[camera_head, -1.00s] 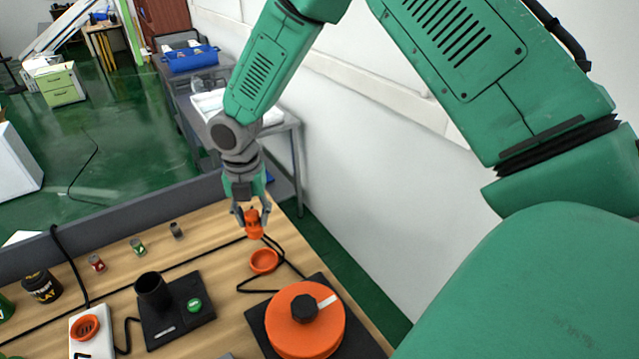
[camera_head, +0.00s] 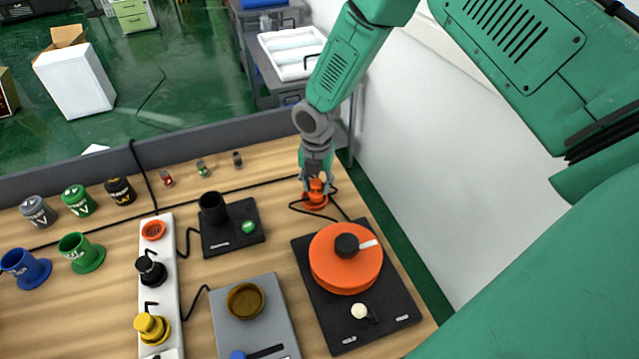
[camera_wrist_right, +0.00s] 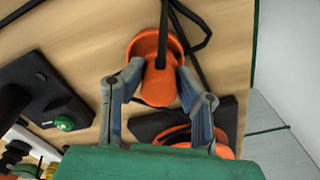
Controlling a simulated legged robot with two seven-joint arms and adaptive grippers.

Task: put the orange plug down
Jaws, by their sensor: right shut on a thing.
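My right gripper (camera_head: 316,186) is shut on the orange plug (camera_head: 315,190) at the far right of the table. The plug is at an orange holder (camera_head: 314,203), a flared ring on the wood. In the right wrist view the plug (camera_wrist_right: 158,86) is between the two fingers, and the holder's rim (camera_wrist_right: 136,47) shows around and behind it. The plug's lower end is hidden, so I cannot tell whether it rests in the holder. A black cord runs from the plug. My left gripper is not in view.
An orange round device (camera_head: 335,272) on a black base stands in front of the gripper. Left of it are a black cup (camera_head: 213,210) on a black base and a white power strip (camera_head: 158,265) with an orange-ringed socket (camera_head: 153,230). A grey ledge (camera_head: 215,142) edges the table's back.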

